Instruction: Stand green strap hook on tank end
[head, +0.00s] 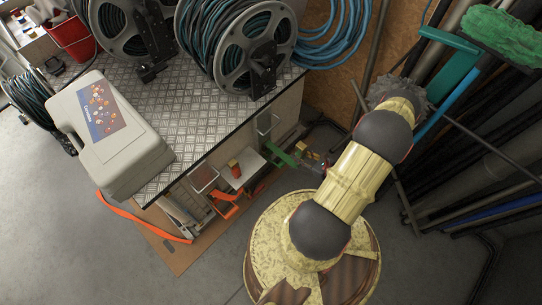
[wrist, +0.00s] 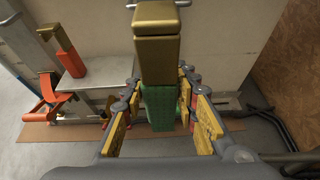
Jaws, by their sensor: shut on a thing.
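The green strap hook (wrist: 160,104) is between the fingers of my gripper (wrist: 158,84) in the wrist view, with a brass-coloured block end pointing away toward the cabinet wall. My gripper is shut on it. In the head view the green hook (head: 280,155) shows at the cabinet's front, left of my wrist, with my gripper (head: 312,162) partly hidden by my arm. A pale flat-topped surface (wrist: 98,84) lies left of the hook in the wrist view, and it also shows in the head view (head: 234,180). I cannot tell whether it is the tank end.
A red and brass piece (wrist: 70,58) stands on the pale surface. An orange bracket (wrist: 45,98) lies left of it. Above are the checker-plate worktop (head: 180,125), hose reels (head: 235,45) and a grey-white case (head: 115,140). Pipes and poles (head: 480,130) crowd the right.

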